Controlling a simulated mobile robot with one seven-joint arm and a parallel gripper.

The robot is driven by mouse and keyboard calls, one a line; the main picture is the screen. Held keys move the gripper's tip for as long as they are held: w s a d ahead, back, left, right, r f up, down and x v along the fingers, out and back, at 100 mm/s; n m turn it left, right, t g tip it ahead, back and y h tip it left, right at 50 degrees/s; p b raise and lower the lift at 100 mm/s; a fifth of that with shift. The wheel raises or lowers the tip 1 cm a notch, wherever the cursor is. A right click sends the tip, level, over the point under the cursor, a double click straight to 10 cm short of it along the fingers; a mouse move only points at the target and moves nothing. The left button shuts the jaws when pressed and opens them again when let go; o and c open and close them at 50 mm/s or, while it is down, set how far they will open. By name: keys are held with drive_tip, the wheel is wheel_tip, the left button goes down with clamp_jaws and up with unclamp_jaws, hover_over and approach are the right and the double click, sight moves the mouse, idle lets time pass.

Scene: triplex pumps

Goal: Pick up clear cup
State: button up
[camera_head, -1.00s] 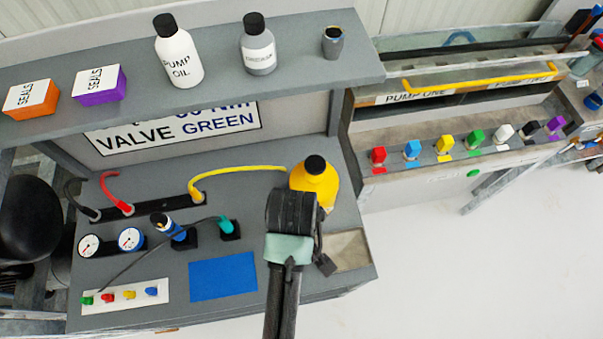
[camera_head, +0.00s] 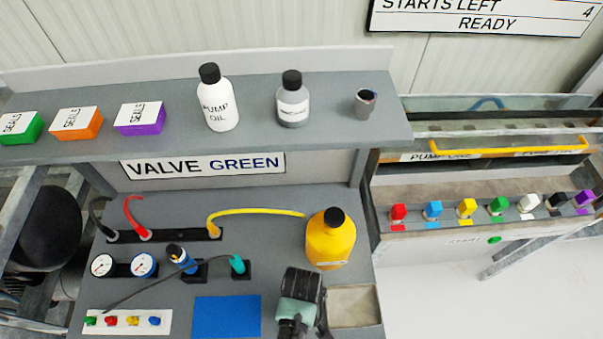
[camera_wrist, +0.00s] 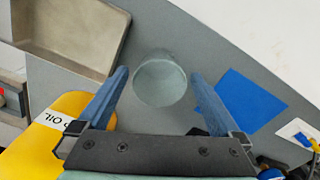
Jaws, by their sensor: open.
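The clear cup (camera_wrist: 160,80) stands on the grey bench in the wrist view, a pale see-through round shape seen from above. My gripper (camera_wrist: 159,73) is open, with one blue finger on each side of the cup in the picture. Gaps show between the cup and both fingers. I cannot tell how far above the cup the fingertips are. In the head view I see my gripper (camera_head: 300,300) from above at the bench front; its fingertips and the cup are hidden there.
A yellow oil bottle (camera_head: 330,245) stands just behind my gripper, and a beige tray (camera_head: 353,307) lies to its right. A blue mat (camera_head: 226,317) lies to its left. The shelf (camera_head: 255,105) above holds bottles, seal boxes and a dark grey cup (camera_head: 365,106).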

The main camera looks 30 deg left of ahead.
drive_tip(key=shift+f, duration=1.2)
drive_tip(key=shift+c, duration=0.2)
drive_tip(key=c, duration=1.3)
drive_tip(key=shift+r, duration=0.15)
wheel_tip(320, 180, up, 10)
drive_tip(key=w+d+r+m, duration=0.2)
drive_tip(key=w+d+m, duration=0.1)
drive_tip(key=w+d+r+m+b, duration=0.1)
drive_tip(key=w+d+r+m, duration=0.1)
drive_tip(key=d+m, duration=0.1)
drive_tip(key=w+d+r+m+b, duration=0.1)
drive_tip(key=w+d+r+m, duration=0.1)
drive_tip(key=m, duration=0.3)
drive_tip(key=shift+w+d, duration=0.75)
drive_tip(key=shift+w, duration=0.1)
